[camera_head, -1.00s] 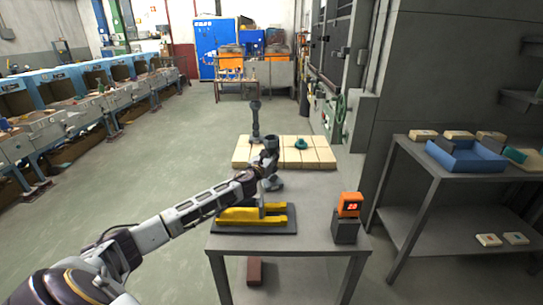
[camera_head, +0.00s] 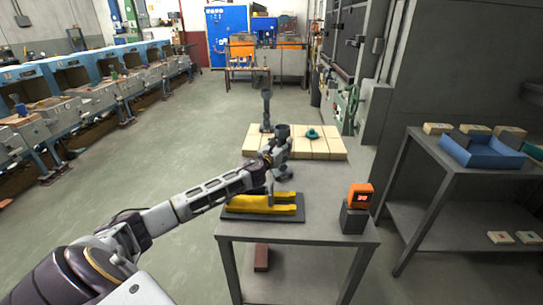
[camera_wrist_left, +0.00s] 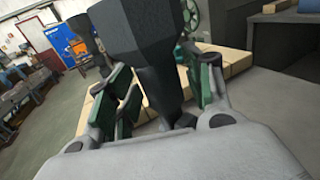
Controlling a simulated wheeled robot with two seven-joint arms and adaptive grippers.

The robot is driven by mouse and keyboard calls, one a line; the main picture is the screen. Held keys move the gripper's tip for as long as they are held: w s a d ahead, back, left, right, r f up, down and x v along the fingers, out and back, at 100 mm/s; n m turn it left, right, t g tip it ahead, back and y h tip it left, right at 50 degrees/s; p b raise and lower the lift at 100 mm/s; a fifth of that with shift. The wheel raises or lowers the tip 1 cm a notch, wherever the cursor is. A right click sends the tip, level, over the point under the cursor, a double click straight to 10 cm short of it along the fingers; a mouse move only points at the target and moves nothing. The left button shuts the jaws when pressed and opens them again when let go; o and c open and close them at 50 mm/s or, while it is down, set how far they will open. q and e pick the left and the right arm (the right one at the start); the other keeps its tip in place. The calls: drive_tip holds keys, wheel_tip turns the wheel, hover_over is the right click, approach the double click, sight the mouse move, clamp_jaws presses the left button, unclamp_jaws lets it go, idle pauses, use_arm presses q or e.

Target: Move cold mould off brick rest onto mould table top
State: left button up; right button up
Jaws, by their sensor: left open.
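A dark mould (camera_head: 283,130) with a wide cup-like top and a broad foot appears upright at the table top (camera_head: 325,195), in front of the pale brick rest (camera_head: 330,149). Whether its foot bears on the table is hard to tell. My left gripper (camera_head: 276,151) is at its narrow middle, hiding part of it. In the left wrist view the dark body (camera_wrist_left: 148,35) tapers down between the open green-padded fingers. Whether the pads touch it is unclear. Another dark upright piece (camera_head: 267,108) stands at the left part of the bricks. My right gripper is out of view.
A yellow cradle (camera_head: 262,204) on a dark plate lies at the table's front left. An orange display (camera_head: 361,196) on a dark block stands front right. A teal piece (camera_head: 312,133) sits on the bricks. A shelf with a blue tray (camera_head: 470,153) is at right.

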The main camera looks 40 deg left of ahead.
use_arm(q)
drive_tip(key=s+d+b, duration=0.1)
drive_tip(key=s, duration=1)
drive_tip(key=shift+d, duration=0.4)
idle(0.4)
drive_tip(key=shift+s, duration=0.1)
idle(0.5)
